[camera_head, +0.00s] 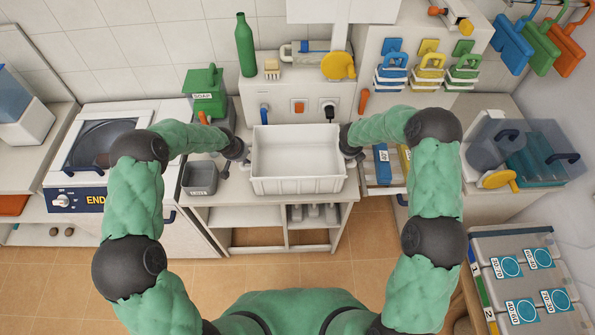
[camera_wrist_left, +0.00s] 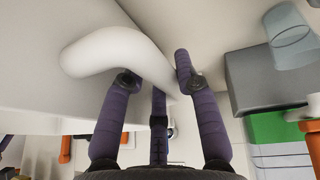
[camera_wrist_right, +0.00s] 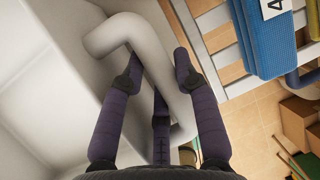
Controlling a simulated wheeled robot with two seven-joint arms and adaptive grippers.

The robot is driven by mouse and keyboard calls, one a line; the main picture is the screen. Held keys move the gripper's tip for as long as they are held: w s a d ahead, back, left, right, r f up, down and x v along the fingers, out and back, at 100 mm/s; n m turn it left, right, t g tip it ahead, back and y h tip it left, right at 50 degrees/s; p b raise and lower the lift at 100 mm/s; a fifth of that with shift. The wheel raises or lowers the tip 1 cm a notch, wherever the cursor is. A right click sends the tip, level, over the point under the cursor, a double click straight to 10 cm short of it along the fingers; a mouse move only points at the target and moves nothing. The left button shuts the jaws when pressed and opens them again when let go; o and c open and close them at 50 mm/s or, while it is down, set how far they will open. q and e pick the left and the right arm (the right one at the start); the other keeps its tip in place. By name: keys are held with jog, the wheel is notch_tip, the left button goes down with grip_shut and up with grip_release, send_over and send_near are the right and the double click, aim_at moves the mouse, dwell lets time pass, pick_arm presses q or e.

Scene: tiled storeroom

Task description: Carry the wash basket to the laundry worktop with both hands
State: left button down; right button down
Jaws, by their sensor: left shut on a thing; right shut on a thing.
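The white wash basket (camera_head: 299,187) is upright and looks empty in the head view, over the front part of the laundry worktop (camera_head: 228,188). I cannot tell whether its base touches the top. My left gripper (camera_head: 246,159) is at the basket's left end, shut on a curved white handle (camera_wrist_left: 105,50). My right gripper (camera_head: 347,157) is at the right end, shut on the other handle (camera_wrist_right: 125,32). Both wrist views show the fingers on either side of the handles. The basket looks about level.
A grey tub (camera_head: 200,178) stands on the worktop left of the basket, with a green soap container (camera_head: 206,95) behind it. A green bottle (camera_head: 245,45) stands on the back ledge. A stove-like unit (camera_head: 85,190) is at left.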

pick_arm(q)
jog(key=shift+f, duration=0.3)
pick_arm(e)
jog(key=shift+f, duration=0.25)
pick_arm(q)
jog(key=c, duration=0.9)
grip_release()
jog(key=shift+c, duration=0.2)
pick_arm(e)
jog(key=c, duration=0.9)
grip_release()
jog(key=shift+c, duration=0.2)
pick_arm(q)
jog(key=shift+r, duration=0.1)
jog(key=shift+v, duration=3.9)
pick_arm(e)
jog(key=shift+s, duration=0.1)
pick_arm(q)
jog(key=shift+s, duration=0.1)
pick_arm(e)
jog(key=v, duration=1.2)
jog(key=shift+f, duration=0.1)
